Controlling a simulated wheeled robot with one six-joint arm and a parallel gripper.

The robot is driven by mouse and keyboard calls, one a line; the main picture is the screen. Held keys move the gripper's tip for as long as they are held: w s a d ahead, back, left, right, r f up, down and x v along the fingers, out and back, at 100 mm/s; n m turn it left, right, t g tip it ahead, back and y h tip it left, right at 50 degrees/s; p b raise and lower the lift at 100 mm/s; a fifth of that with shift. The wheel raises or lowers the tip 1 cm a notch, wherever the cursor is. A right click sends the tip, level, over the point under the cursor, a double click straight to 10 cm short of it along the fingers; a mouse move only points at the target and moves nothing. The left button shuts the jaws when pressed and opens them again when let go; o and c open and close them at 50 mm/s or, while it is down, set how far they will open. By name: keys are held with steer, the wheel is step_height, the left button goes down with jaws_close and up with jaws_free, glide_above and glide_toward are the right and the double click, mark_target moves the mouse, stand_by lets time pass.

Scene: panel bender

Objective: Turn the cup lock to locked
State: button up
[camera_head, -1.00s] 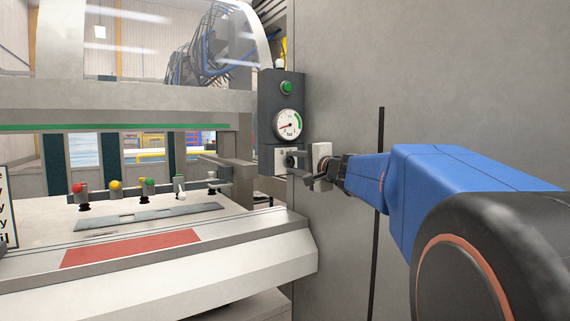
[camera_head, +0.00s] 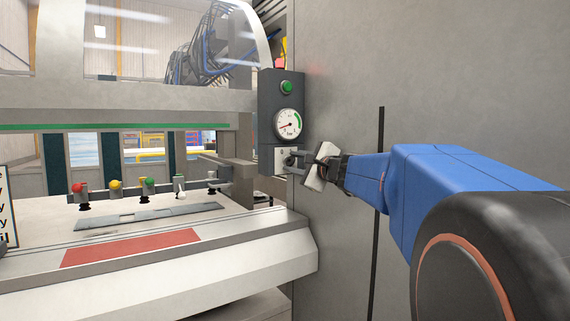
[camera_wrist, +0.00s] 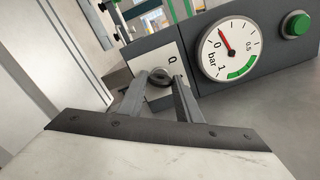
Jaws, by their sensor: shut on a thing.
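The cup lock is a small dark round knob (camera_wrist: 160,77) on a pale plate (camera_wrist: 171,55) marked "0". In the head view the plate (camera_head: 281,154) sits low on the dark control box, below the gauge. My gripper (camera_wrist: 162,83) is shut on the knob, with one finger on each side of it. In the head view my gripper (camera_head: 292,160) reaches the plate from the right, its pale body tilted. My fingers partly hide the knob, and any other mark on the plate is not readable.
Above the lock are a pressure gauge (camera_head: 288,123) in bar and a green button (camera_head: 287,87). A tall grey panel (camera_head: 430,75) stands close to the right.

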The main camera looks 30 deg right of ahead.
steer(key=shift+f, duration=0.1)
stand_by(0.3)
steer(key=o, duration=1)
steer(key=shift+o, duration=0.2)
steer(key=shift+s, duration=0.1)
steer(key=s, duration=1.7)
steer(key=shift+s, duration=0.1)
